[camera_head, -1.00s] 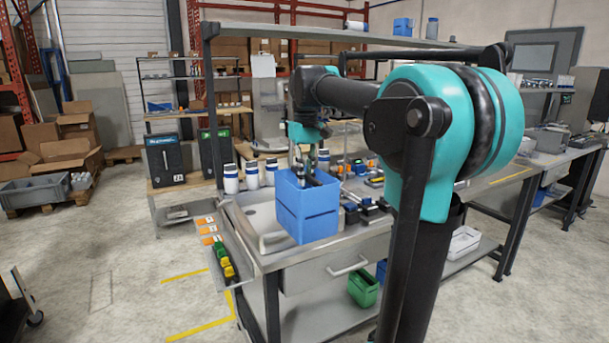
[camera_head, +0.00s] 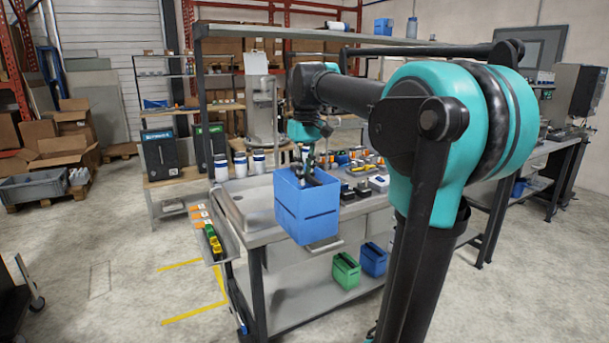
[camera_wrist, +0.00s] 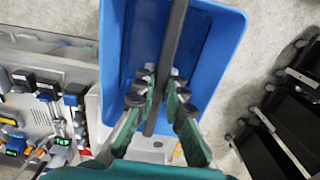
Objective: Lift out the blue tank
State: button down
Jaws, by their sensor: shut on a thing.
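The blue tank (camera_head: 306,215) is an open-topped box that hangs upright at the front edge of the bench in the head view. A dark bar runs across its opening. My gripper (camera_wrist: 160,98) is shut on this bar, with green and black fingers on both sides of it. In the head view my gripper (camera_head: 309,168) is partly hidden by the tank's rim.
The bench (camera_head: 232,207) carries several white bottles and small parts behind the tank. A green bin (camera_head: 346,271) and another blue bin (camera_head: 373,260) stand on its lower shelf. A sloped tray (camera_head: 213,243) juts from its left end.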

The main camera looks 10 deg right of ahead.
dwell(0.3)
jog(key=shift+r, duration=2.55)
